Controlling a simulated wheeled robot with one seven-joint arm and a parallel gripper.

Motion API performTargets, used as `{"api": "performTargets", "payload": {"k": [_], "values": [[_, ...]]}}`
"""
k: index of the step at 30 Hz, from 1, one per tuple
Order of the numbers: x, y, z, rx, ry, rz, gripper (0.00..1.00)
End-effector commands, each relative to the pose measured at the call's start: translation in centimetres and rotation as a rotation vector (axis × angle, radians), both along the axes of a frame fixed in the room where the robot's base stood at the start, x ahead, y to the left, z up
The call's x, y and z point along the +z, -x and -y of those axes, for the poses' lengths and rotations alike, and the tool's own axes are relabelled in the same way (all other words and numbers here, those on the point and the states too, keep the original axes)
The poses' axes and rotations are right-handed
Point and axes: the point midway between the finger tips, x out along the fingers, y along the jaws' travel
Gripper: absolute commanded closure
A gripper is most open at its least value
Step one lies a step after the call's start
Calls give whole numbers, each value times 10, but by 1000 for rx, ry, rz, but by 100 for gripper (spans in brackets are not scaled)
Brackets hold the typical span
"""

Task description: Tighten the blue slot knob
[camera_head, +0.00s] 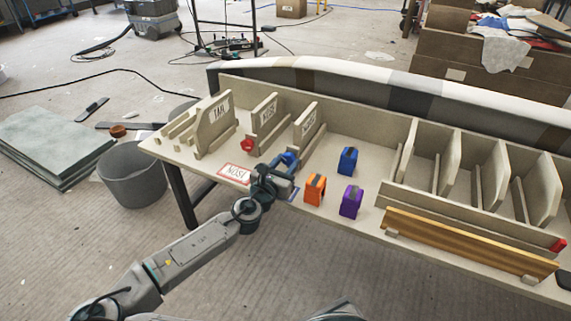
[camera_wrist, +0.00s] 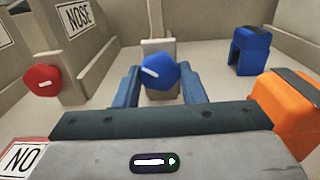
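The blue slot knob (camera_wrist: 161,79) is a faceted blue knob on the face of an upright beige post. In the head view the knob (camera_head: 290,157) is partly hidden by my wrist. My gripper (camera_head: 281,169) is at the slot marked NOSE. In the wrist view its two blue fingers stand left and right of the knob, with narrow gaps visible. The fingers are open, and I cannot tell whether their tips reach level with the knob's face.
A red knob (camera_wrist: 42,81) sits to the left. Blue (camera_head: 347,160), orange (camera_head: 315,190) and purple (camera_head: 351,201) blocks stand on the bench to the right. Upright labelled boards (camera_head: 213,124) rise behind and left. A wooden plank (camera_head: 465,246) lies along the bench's front right.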

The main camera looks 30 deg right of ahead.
Motion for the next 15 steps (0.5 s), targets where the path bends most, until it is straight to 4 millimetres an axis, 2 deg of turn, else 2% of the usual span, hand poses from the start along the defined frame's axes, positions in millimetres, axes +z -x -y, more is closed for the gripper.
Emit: {"api": "performTargets", "payload": {"k": [8, 15], "values": [[0, 1, 0, -2, -10, 11, 86], [1, 1, 0, -2, -75, 95, 86]]}}
